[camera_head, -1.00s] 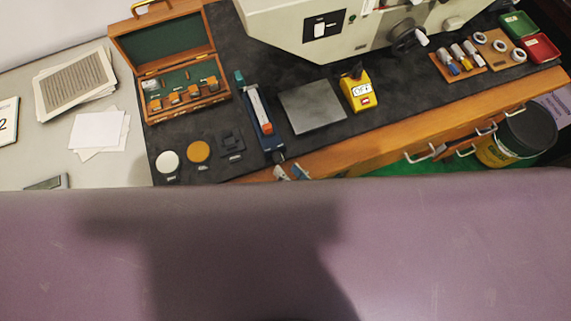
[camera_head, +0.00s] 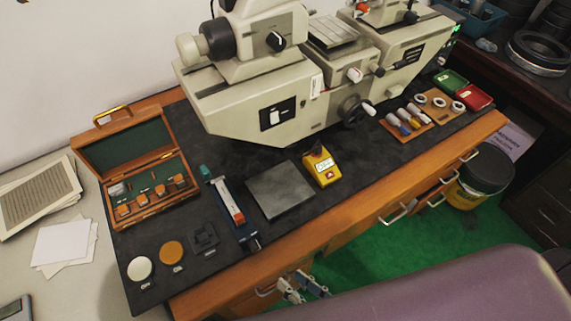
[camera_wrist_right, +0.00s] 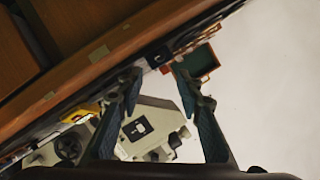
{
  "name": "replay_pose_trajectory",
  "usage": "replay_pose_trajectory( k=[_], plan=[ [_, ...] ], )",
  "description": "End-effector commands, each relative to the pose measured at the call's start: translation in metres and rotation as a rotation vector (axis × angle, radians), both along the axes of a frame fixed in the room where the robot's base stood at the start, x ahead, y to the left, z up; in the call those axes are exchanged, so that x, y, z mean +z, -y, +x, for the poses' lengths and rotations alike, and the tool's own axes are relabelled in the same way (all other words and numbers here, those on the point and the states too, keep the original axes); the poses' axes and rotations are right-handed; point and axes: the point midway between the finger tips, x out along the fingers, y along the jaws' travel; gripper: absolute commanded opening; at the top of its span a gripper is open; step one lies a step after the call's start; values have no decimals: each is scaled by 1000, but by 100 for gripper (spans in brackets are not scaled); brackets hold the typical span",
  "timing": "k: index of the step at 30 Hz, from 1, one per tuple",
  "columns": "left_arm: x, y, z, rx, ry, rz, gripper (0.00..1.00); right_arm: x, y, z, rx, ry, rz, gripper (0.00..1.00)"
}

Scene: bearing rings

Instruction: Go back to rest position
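My right gripper (camera_head: 303,284) shows in the head view in front of the bench's front drawers, low and near the purple surface, with its two fingers apart. In the right wrist view the same gripper (camera_wrist_right: 157,76) has its fingers spread, with nothing between them. It is off the bench top and apart from the things on it. My left gripper is not in view. Several bearing rings (camera_head: 439,102) lie on a tan board on the right part of the bench.
The bench (camera_head: 340,216) has a black mat carrying a large cream machine (camera_head: 262,114), a wooden case (camera_head: 148,196), a grey plate (camera_head: 280,190) and a yellow device (camera_head: 322,168). A purple surface (camera_head: 450,290) fills the lower right. Green floor (camera_head: 400,248) shows between them.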

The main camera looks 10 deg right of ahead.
Motion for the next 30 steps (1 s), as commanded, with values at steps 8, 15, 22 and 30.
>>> replay_pose_trajectory(
  k=[8,15,22,30],
  plan=[
    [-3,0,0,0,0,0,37,-18,4,3,7,0,-36,34],
    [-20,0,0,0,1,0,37,-158,47,16,54,-66,-306,34],
    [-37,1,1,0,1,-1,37,-315,115,-4,89,-289,-581,34],
    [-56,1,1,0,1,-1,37,-447,161,-93,146,-662,-771,34]
  ],
)
